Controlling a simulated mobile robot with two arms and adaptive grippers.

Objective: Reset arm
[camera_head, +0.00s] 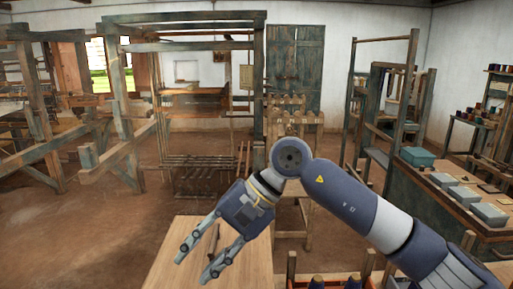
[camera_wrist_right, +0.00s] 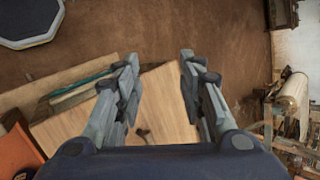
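My right arm comes in from the lower right of the head view and bends at an elbow near the middle. Its gripper (camera_head: 196,262) hangs to the left, over a light wooden table top. The two fingers are apart, with nothing between them. The right wrist view also shows this gripper (camera_wrist_right: 158,75) with its fingers spread and empty, above the table's edge and the brown floor. My left gripper is not in the head view.
The wooden table (camera_head: 185,240) is at the bottom centre. Wooden loom frames (camera_head: 118,90) stand at the left and back. A side table at the right holds a teal box (camera_head: 417,157) and grey boxes (camera_head: 487,214). Brown floor (camera_head: 60,245) is open at the lower left.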

